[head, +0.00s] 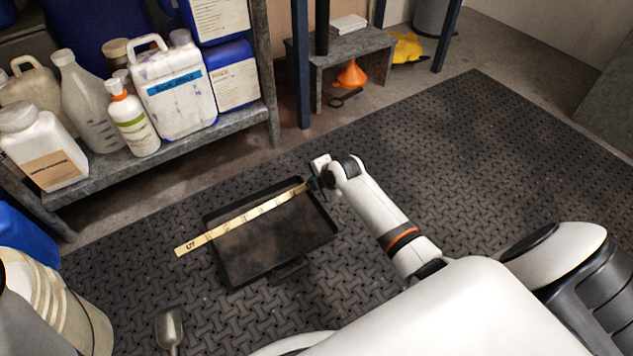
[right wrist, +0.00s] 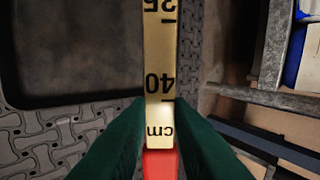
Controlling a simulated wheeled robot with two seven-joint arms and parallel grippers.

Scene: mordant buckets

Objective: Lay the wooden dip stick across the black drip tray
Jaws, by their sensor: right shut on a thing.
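The wooden dip stick (head: 243,217) is a pale, flat ruler with black marks. It spans over the black drip tray (head: 262,279), its left end past the tray's left rim and its right end near the far right corner. I cannot tell whether it touches the rim. My right gripper (head: 314,182) is shut on the stick's right end. In the right wrist view the green fingers (right wrist: 160,135) pinch the stick (right wrist: 159,60) beside its "cm" mark and red tip, with the tray (right wrist: 80,98) at left. My left gripper is not in view.
The tray lies on a dark textured floor mat (head: 420,150). A shelf (head: 190,140) with several bottles and jugs stands behind at left. A metal scoop (head: 169,328) lies in front, near a white bucket (head: 50,300). The mat at right is clear beyond my arm.

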